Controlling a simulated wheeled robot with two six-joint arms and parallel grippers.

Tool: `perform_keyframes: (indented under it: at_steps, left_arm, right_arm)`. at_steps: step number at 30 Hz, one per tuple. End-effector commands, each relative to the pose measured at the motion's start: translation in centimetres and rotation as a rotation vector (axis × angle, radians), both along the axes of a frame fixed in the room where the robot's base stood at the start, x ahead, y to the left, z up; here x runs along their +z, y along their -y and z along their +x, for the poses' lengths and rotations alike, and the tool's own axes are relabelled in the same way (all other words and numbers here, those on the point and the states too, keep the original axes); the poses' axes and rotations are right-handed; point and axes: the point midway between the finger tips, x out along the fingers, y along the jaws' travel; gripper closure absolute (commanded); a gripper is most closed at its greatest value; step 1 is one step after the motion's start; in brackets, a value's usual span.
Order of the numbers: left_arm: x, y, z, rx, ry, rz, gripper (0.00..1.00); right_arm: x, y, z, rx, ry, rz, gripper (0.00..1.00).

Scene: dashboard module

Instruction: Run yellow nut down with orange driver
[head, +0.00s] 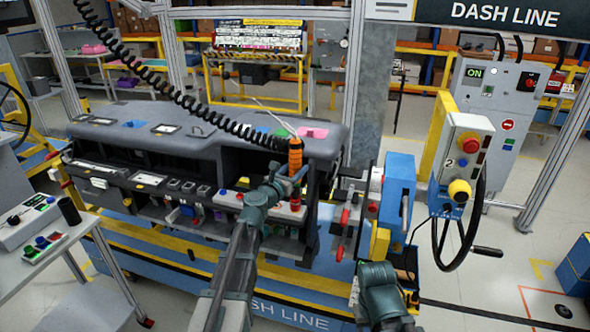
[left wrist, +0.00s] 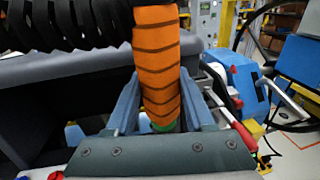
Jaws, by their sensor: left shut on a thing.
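The orange driver (head: 295,157) hangs upright from a black coiled cord in front of the dashboard module. My left gripper (head: 287,186) is shut on it, with a finger on each side. In the left wrist view the driver's ribbed orange body (left wrist: 158,62) stands between the fingers, with a green band at its lower end. I cannot make out the yellow nut. My right gripper (head: 380,286) is low beside the blue fixture; its fingers cannot be made out.
The dark dashboard module (head: 190,143) spans the left and middle on a blue and yellow stand. A blue fixture (head: 399,190) with red handles stands right of the driver. Further right are a control box (head: 464,158) and a black steering wheel (head: 474,235). A side table (head: 75,238) is at left.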

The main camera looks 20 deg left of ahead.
Motion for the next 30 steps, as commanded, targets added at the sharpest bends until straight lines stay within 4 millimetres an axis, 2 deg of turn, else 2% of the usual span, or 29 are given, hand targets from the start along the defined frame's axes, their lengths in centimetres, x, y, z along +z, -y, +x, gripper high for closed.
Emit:
perform_keyframes:
  at_steps: [20, 30]
  left_arm:
    - [0.0, 0.2, -0.1, -0.006, -0.001, 0.002, 1.0]
    - [1.5, 0.2, 0.0, -0.005, -0.001, 0.002, 1.0]
  right_arm:
    - [0.0, 0.0, 0.0, 0.0, 0.0, 0.0, 0.5]
    - [1.5, 0.0, 0.0, 0.0, 0.0, 0.0, 0.5]
